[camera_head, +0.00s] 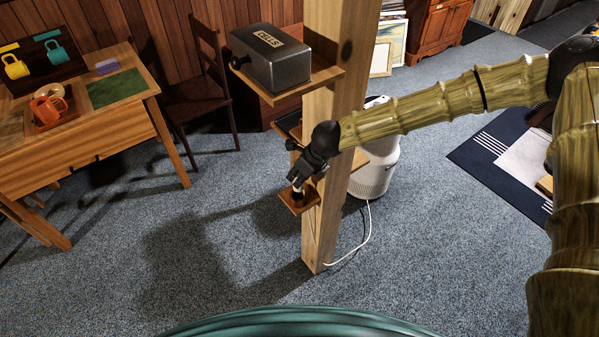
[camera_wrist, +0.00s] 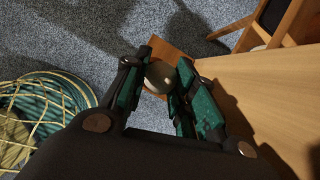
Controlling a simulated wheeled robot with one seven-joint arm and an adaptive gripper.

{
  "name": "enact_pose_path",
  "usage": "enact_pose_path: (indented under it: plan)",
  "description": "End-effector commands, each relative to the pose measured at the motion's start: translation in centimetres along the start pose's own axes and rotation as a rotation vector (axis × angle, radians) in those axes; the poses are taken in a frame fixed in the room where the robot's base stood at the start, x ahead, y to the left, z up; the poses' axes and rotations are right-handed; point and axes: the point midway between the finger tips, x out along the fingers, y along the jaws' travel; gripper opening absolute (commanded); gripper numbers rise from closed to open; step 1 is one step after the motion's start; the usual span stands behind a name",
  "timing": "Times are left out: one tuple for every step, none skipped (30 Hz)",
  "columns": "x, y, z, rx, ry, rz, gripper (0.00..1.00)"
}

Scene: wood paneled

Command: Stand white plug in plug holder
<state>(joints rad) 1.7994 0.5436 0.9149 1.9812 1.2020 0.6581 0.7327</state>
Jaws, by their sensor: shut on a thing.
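My gripper (camera_head: 297,188) is low beside the wooden post, just above a small wooden ledge (camera_head: 311,199). In the wrist view, a pale rounded thing (camera_wrist: 160,74), likely the white plug, lies between the fingers of my gripper (camera_wrist: 158,82), which are shut on it. Only a small pale bit of it (camera_head: 297,189) shows in the head view. A dark spot at its lower end, perhaps the plug holder (camera_head: 298,196), is on the ledge, which also shows in the wrist view (camera_wrist: 171,49). I cannot tell whether the plug is seated in it.
The wooden post (camera_head: 320,225) stands close on the right of my gripper. A shelf with a grey metal box (camera_head: 270,57) is above. A white appliance (camera_head: 375,165) with a white cord (camera_head: 362,240) stands behind. A table with mugs (camera_head: 120,55) is at left.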

Motion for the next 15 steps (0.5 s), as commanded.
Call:
enact_pose_path:
  plan:
    - [0.5,0.0,-0.2,-0.001,0.0,0.0,0.03]
    - [0.7,0.0,-0.3,-0.001,0.0,0.0,0.03]
    - [1.0,0.0,-0.4,-0.001,0.0,0.0,0.03]
    - [1.2,0.0,-0.5,-0.001,0.0,0.0,0.03]
    - [1.4,0.0,-0.6,-0.001,0.0,0.0,0.03]
    - [1.7,0.0,-0.8,-0.001,0.0,0.0,0.03]
    - [1.9,0.0,-0.9,-0.001,0.0,0.0,0.03]
    - [2.1,0.1,-1.0,-0.001,0.001,0.0,0.03]
    - [2.4,0.1,-1.1,0.0,0.001,0.0,0.03]
    - [2.6,0.1,-1.2,0.0,0.001,0.0,0.03]
    - [2.8,0.1,-1.3,0.0,0.001,0.0,0.03]
    - [3.1,0.1,-1.4,0.0,0.001,0.0,0.03]
    - [3.3,0.1,-1.5,0.0,0.001,0.0,0.03]
    - [3.5,0.1,-1.6,-0.001,0.001,0.0,0.03]
    - [3.7,0.1,-1.7,-0.001,0.001,0.0,0.03]
